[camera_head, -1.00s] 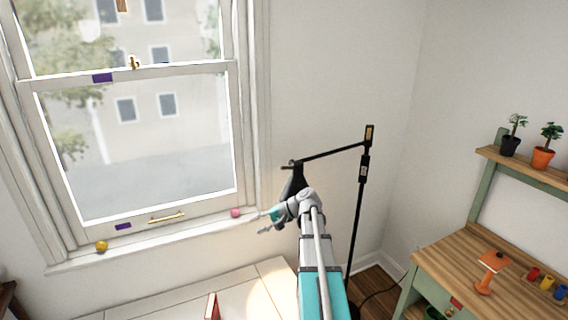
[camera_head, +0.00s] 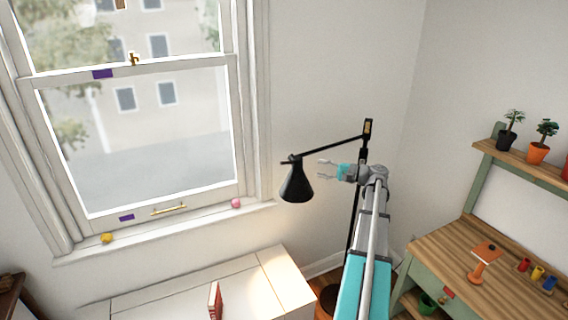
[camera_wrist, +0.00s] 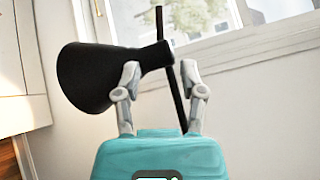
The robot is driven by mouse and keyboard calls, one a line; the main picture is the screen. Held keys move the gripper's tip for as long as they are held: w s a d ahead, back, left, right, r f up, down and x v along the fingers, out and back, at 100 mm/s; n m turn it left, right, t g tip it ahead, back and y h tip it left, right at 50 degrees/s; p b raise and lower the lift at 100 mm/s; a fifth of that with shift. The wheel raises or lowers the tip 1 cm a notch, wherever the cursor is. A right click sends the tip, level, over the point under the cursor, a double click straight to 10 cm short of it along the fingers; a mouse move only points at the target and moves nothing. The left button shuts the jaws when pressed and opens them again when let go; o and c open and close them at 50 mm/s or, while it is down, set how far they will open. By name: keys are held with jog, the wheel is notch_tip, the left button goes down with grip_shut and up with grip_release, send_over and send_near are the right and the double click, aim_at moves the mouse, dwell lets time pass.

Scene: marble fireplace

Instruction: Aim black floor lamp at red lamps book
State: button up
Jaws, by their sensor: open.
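The black floor lamp shows in the head view with its cone-shaped shade (camera_head: 296,184) hanging from a horizontal arm, opening downward above the white bench. My gripper (camera_head: 322,169) is open just right of the shade, its fingers pointing left toward it. In the wrist view the lamp shade (camera_wrist: 100,77) fills the left side, and its narrow end and the thin black lamp arm appear between or behind my open fingers (camera_wrist: 163,85). I cannot tell whether they touch. The red book (camera_head: 215,300) stands upright on the white bench at the bottom of the head view.
The white bench (camera_head: 150,302) lies below the window, with a bright patch of light at its right end. A wooden desk (camera_head: 440,255) with an orange lamp (camera_head: 481,262) stands at right. Potted plants (camera_head: 507,138) sit on its shelf. A yellow ball (camera_head: 107,238) and pink ball (camera_head: 236,203) lie on the sill.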

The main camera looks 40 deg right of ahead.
aim_at(287, 163)
jog(key=shift+w+a, duration=0.1)
jog(key=x, duration=1.3)
jog(key=shift+w+a, duration=0.2)
jog(key=shift+w, duration=0.1)
grip_shut()
dwell(0.3)
